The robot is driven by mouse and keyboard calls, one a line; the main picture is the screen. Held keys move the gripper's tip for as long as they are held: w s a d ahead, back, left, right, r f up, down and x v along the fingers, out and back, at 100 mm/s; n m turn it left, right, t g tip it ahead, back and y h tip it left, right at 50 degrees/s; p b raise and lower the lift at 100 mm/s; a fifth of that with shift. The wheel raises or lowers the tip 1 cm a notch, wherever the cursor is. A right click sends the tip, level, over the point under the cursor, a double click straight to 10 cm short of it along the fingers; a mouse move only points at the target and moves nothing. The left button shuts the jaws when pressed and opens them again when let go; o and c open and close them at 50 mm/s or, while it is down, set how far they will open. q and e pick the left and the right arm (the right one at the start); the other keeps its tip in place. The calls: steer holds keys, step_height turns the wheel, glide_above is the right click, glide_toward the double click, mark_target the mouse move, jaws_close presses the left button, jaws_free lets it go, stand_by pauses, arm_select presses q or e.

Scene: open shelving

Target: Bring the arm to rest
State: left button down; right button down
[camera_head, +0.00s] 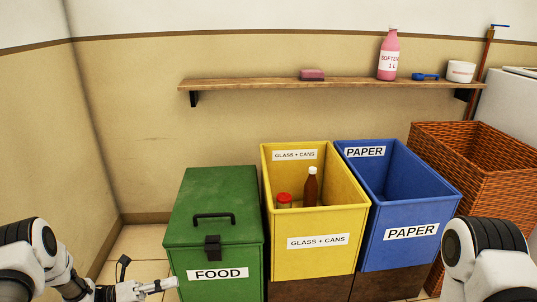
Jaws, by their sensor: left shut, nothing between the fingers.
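My left arm comes in at the bottom left. My left gripper (158,285) is low in the picture, just left of the green FOOD bin's front, with its fingers shut and nothing between them. I cannot tell how near it is to the bin. Part of my right arm (485,255) shows at the bottom right, in front of the blue bin and the wicker basket. Its gripper is out of the picture.
A lidded green FOOD bin (215,205), an open yellow GLASS + CANS bin (315,265) holding a brown bottle (311,188) and a red-lidded jar (284,200), an open blue PAPER bin (410,255) and a wicker basket (500,190) stand in a row. A shelf (260,84) hangs above.

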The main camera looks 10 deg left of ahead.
arm_select(q)
steer(key=d+f+n+t+y, duration=0.15)
steer(key=d+n, duration=0.35)
steer(key=d, duration=0.9)
steer(key=s+d+f+n+y, duration=0.4)
steer(key=f+n+y, duration=0.25)
steer(key=n, duration=0.35)
steer(key=s+a+f+n+g+y, duration=0.2)
steer(key=s+a+n+g+y, duration=0.1)
steer(key=s+n, duration=0.45)
steer(key=s+a+f+n+g+y, duration=0.3)
steer(key=s+a+n+y, duration=0.1)
steer(key=s+n, duration=0.4)
steer(key=s+a+f+n+g+y, duration=0.25)
steer(key=s+n, duration=0.35)
steer(key=s, duration=0.3)
step_height(320, 180, up, 37)
steer(key=p, duration=3.7)
steer(key=shift+a+n+g, duration=0.35)
steer(key=shift+a+g, duration=0.05)
